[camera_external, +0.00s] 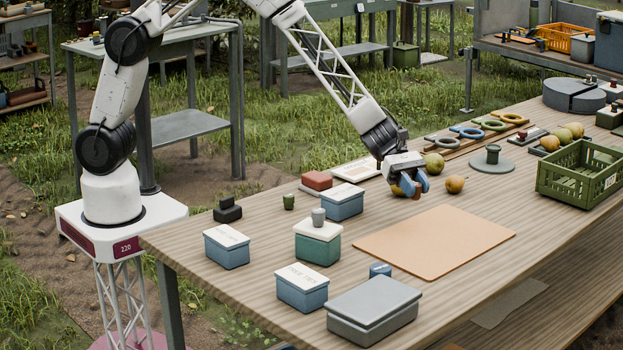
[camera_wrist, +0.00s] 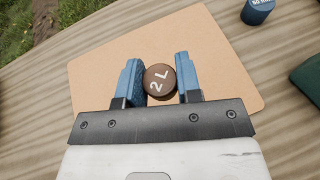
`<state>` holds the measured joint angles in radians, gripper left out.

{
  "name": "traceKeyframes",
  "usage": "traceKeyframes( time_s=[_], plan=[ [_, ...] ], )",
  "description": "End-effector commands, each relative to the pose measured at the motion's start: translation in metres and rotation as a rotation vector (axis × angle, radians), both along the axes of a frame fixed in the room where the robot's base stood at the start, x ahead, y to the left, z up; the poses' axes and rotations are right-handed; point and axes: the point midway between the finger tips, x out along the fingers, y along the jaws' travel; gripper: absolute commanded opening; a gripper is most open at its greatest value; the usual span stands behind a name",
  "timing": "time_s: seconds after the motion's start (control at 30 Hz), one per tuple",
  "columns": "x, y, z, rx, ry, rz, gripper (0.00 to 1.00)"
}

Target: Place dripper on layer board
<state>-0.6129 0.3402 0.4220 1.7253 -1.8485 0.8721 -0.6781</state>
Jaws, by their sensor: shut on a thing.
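My gripper (camera_external: 412,187) is above the wooden table, behind the far edge of the tan layer board (camera_external: 435,242). In the wrist view, the two blue fingers of my gripper (camera_wrist: 158,64) are shut on a small round brown dripper (camera_wrist: 160,80) marked "2L". The marked face of the dripper points toward the wrist camera. The layer board also shows bare beneath it in the wrist view (camera_wrist: 215,60). In the outside view I cannot clearly make out the dripper at the fingers. Its exact height above the table is hard to tell.
Several lidded boxes, such as a grey one (camera_external: 374,308) and a green one (camera_external: 317,247), stand left of the board. A blue cylinder (camera_external: 380,269) sits by its near left edge. Pears (camera_external: 454,184) lie near the gripper. A green crate (camera_external: 580,175) stands right.

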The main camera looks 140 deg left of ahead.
Motion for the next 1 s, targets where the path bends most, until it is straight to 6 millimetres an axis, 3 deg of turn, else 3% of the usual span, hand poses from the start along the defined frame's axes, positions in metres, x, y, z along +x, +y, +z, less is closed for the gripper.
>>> traceKeyframes(
  time_s=[0.4,0.83,1.0],
  plan=[
    [0.0,0.0,-0.051,-0.001,0.0,-0.001,0.1],
    [0.0,0.0,-0.057,0.0,0.0,-0.001,0.1],
    [0.0,0.0,-0.069,-0.002,0.002,0.0,0.1]
  ],
)
